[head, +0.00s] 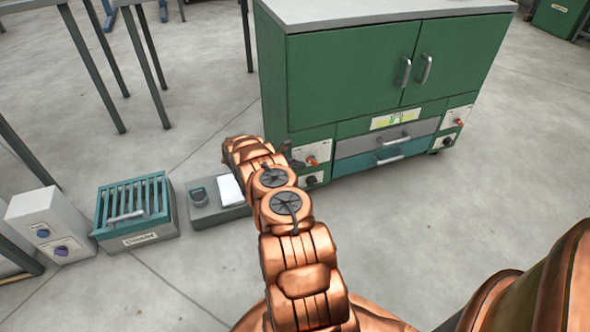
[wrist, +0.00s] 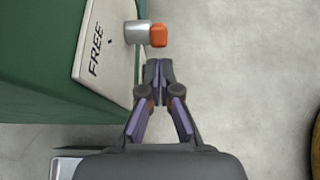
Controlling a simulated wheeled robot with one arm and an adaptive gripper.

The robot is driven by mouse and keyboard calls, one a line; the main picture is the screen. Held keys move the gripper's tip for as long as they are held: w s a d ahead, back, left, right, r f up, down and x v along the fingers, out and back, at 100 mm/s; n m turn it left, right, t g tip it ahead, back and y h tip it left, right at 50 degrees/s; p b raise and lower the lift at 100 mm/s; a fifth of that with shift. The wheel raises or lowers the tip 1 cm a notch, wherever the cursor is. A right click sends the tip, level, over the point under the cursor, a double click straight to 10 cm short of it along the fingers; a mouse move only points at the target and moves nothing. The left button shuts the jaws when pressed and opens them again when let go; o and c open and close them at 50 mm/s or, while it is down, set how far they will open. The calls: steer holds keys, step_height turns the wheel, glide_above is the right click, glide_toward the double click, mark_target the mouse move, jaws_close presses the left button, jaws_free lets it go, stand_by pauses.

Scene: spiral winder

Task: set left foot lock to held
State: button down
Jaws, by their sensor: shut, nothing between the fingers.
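The left foot lock is on a white panel (head: 309,149) at the lower left of the green cabinet (head: 345,85), with an orange-tipped knob (head: 313,161). In the wrist view the panel (wrist: 92,50) reads "FREE". A grey metal stub (wrist: 138,32) with an orange end (wrist: 158,36) sticks out from it to the right. My gripper (wrist: 158,68) is shut and empty, its tips just below the orange end with a small apparent gap. In the head view my gripper (head: 295,163) is beside the panel, partly hidden by my arm.
A dark knob (head: 312,181) sits on a plate below the panel. Grey and teal drawers (head: 375,158) are to the right, with a similar orange-knobbed panel (head: 458,119) beyond. A slatted teal crate (head: 135,207) and a white box (head: 45,222) stand left. Floor at right is clear.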

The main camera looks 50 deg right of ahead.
steer(key=shift+s+d+r, duration=0.15)
steer(key=shift+d+r, duration=0.15)
steer(key=shift+r, duration=0.1)
